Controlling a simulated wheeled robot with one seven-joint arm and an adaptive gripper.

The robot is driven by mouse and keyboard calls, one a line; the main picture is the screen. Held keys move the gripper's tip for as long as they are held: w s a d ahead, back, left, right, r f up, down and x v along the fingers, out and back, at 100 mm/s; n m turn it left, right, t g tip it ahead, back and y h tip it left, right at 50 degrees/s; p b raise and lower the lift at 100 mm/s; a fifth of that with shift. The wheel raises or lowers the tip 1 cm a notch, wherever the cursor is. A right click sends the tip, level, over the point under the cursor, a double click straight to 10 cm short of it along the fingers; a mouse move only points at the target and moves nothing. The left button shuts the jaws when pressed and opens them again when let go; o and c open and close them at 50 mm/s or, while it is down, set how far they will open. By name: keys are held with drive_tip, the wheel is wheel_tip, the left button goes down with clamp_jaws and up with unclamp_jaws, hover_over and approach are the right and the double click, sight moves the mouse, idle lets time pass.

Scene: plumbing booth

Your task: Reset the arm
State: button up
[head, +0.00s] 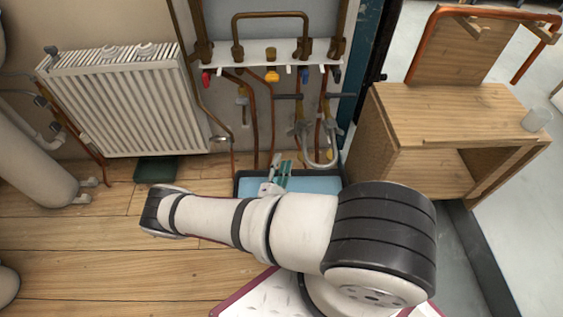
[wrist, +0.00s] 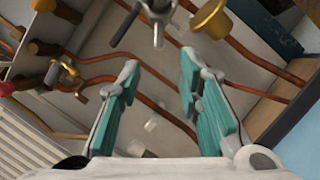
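My gripper (wrist: 155,100) shows large in the wrist view, with two teal-padded fingers spread apart and nothing between them. In the head view my gripper (head: 279,172) is small, beyond my white and black arm. It is in front of the copper pipes (head: 253,130), above a dark tray with a blue inside (head: 312,185). My arm lies across the lower middle of the head view and hides part of the tray.
A white radiator (head: 115,100) is on the left wall. A pipe board with coloured valves (head: 272,76) is at the back. A wooden cabinet (head: 440,112) with a clear cup (head: 537,119) stands at right. A green box (head: 155,169) is on the floor. The wooden floor at left is mostly clear.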

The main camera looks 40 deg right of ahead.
wheel_tip(320, 180, up, 24)
drive_tip(key=s+a+m+g+h, duration=0.1)
drive_tip(key=s+a+m+g, duration=0.1)
drive_tip(key=m+g, duration=1.15)
drive_tip(key=s+a+r+m+g+y, duration=0.1)
drive_tip(key=s+a+r+g+y, duration=0.15)
drive_tip(key=s+r+y, duration=0.4)
drive_tip(key=s+a+r+m+g+y, duration=0.1)
drive_tip(key=s+r+m+g+y, duration=0.2)
drive_tip(key=r, duration=0.6)
drive_tip(key=s+a+r+n+t+y, duration=0.1)
drive_tip(key=s+a+r+t+y, duration=0.1)
drive_tip(key=s+a+y, duration=0.3)
drive_tip(key=s+a+r+n+t, duration=0.1)
drive_tip(key=s+a+r+t, duration=0.15)
drive_tip(key=s, duration=0.55)
drive_tip(key=s+a+r+n+t+y, duration=0.1)
drive_tip(key=s+a+r+t+y, duration=0.1)
drive_tip(key=s+a+y, duration=0.3)
wheel_tip(320, 180, up, 35)
drive_tip(key=d+t+h+p, duration=0.2)
drive_tip(key=t+p, duration=0.2)
drive_tip(key=p, duration=2.8)
drive_tip(key=shift+s+p, duration=0.35)
drive_tip(key=shift+p, duration=0.05)
